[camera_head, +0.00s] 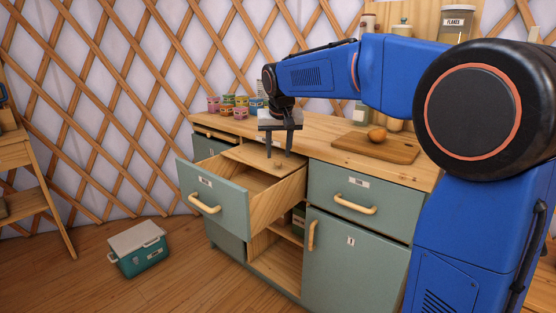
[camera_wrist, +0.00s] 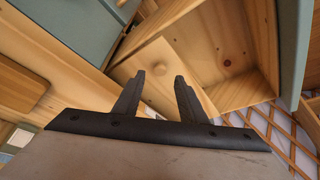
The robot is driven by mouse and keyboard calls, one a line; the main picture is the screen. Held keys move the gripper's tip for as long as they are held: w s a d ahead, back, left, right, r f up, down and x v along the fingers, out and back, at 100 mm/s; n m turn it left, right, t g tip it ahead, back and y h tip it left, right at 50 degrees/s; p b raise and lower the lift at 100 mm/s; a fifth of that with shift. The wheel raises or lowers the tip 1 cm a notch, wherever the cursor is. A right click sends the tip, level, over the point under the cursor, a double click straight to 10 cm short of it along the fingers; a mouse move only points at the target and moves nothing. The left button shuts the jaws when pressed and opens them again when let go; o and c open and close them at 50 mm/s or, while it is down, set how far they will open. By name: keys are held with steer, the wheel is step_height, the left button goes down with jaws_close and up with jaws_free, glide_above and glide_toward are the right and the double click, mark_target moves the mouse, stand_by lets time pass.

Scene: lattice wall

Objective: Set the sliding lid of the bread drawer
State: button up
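The bread drawer (camera_head: 205,190) is pulled out of the green cabinet. Its wooden sliding lid (camera_head: 253,157) covers the rear part, and the front part is open. The open wooden inside of the drawer (camera_wrist: 235,92) shows to the right. My gripper (camera_head: 279,155) points down over the lid, its two dark fingers apart and empty. In the wrist view my gripper (camera_wrist: 160,77) is open; I cannot tell whether the fingertips touch the lid.
A closed drawer (camera_head: 360,196) sits right of the open one. A cooler box (camera_head: 139,248) stands on the floor at left.

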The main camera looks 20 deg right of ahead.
mark_target(277, 162)
steer(key=shift+x, duration=2.2)
jaws_close()
